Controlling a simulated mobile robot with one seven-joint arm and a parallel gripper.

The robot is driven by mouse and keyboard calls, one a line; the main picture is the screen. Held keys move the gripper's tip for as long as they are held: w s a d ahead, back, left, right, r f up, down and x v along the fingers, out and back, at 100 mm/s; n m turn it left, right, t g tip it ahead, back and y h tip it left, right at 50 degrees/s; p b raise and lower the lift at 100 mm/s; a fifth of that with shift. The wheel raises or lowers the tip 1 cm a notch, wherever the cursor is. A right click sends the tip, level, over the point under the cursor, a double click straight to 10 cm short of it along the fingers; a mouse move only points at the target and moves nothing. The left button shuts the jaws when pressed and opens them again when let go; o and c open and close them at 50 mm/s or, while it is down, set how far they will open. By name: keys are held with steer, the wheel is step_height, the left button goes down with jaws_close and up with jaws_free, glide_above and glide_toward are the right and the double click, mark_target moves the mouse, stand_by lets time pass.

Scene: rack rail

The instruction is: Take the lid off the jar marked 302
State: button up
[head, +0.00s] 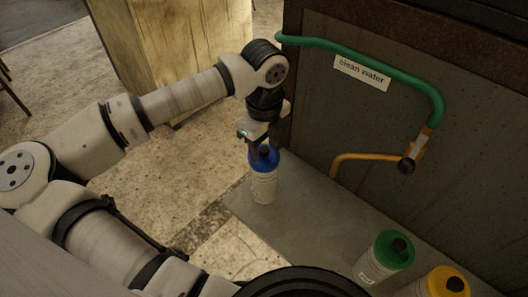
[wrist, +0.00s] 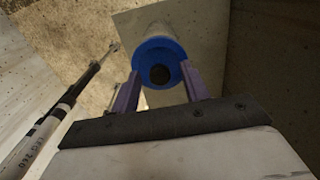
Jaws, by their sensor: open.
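A white jar (head: 264,188) with a blue lid (head: 264,158) stands upright on the grey slab, near its left end. The blue lid (wrist: 158,62) also shows from above in the wrist view, with a dark round knob. My gripper (head: 262,146) points down over this lid. In the wrist view my gripper (wrist: 160,76) is open, one finger on each side of the lid; I cannot tell whether they touch it. A jar with a green lid (head: 392,249) and one with a yellow lid (head: 447,283) stand at the lower right. I cannot read the jar marks, so I cannot tell which is 302.
A dark panel (head: 400,130) rises behind the jars. A green pipe (head: 360,55) labelled "clean water" (head: 362,72) and an orange pipe (head: 365,157) stick out from it. The grey slab (head: 310,205) is bare between the blue-lidded and green-lidded jars. A wooden cabinet (head: 160,50) stands behind.

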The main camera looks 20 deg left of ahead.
steer(key=shift+c, duration=0.3)
jaws_close()
